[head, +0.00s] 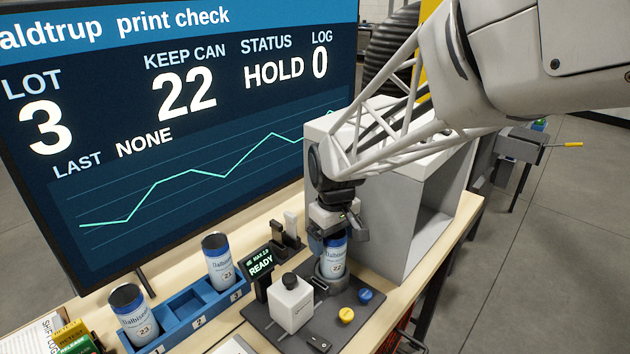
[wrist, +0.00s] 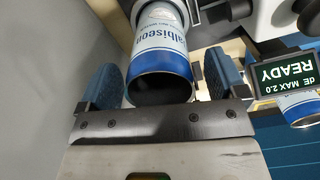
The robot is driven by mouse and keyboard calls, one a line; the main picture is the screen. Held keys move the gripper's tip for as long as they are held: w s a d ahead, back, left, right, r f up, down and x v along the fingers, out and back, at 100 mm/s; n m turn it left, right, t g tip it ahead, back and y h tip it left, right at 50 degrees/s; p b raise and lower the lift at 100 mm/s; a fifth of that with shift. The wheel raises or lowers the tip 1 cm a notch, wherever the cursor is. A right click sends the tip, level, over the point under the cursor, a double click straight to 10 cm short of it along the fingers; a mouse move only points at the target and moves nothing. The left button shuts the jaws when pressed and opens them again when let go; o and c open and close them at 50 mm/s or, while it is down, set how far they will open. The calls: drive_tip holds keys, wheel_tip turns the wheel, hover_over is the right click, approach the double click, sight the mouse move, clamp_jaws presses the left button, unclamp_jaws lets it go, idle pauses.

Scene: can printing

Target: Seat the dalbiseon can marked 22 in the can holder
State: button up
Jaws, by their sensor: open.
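The dalbiseon can marked 22 (head: 336,254), white and blue, stands upright in the grey can holder (head: 331,274) on the dark plate. The holder hides its lower part. In the wrist view the same can (wrist: 160,42) shows its dark top end towards my gripper, with part of the holder (wrist: 204,14) around its far end. My gripper (head: 338,232) is just above and around the can's upper end. In the wrist view its blue-padded fingers (wrist: 161,82) are open, one on each side of the can, with gaps showing. Whether the can sits fully down is hidden.
A blue rack (head: 182,302) at left holds can 23 (head: 134,312) and can 21 (head: 218,262); its slot 2 is empty. A small display (head: 261,265) reads READY. A white bottle-like block (head: 291,303) and yellow and blue buttons stand close by. A grey box (head: 395,215) stands behind.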

drive_tip(key=shift+r, duration=3.3)
drive_tip(key=shift+s+d+r, duration=0.2)
drive_tip(key=shift+s+d, duration=0.1)
drive_tip(key=shift+s, duration=0.1)
drive_tip(key=s+d+m+t, duration=0.1)
drive_tip(key=s+d+m, duration=0.1)
drive_tip(key=s, duration=0.5)
drive_tip(key=s+d+m, duration=0.2)
drive_tip(key=s+d, duration=0.3)
drive_tip(key=s, duration=0.2)
drive_tip(key=s+d+r+m+t, duration=0.1)
drive_tip(key=s+d+m, duration=0.1)
drive_tip(key=s, duration=0.6)
drive_tip(key=shift+d+m+t, duration=0.3)
drive_tip(key=shift+d+m, duration=0.1)
drive_tip(key=shift+d, duration=0.5)
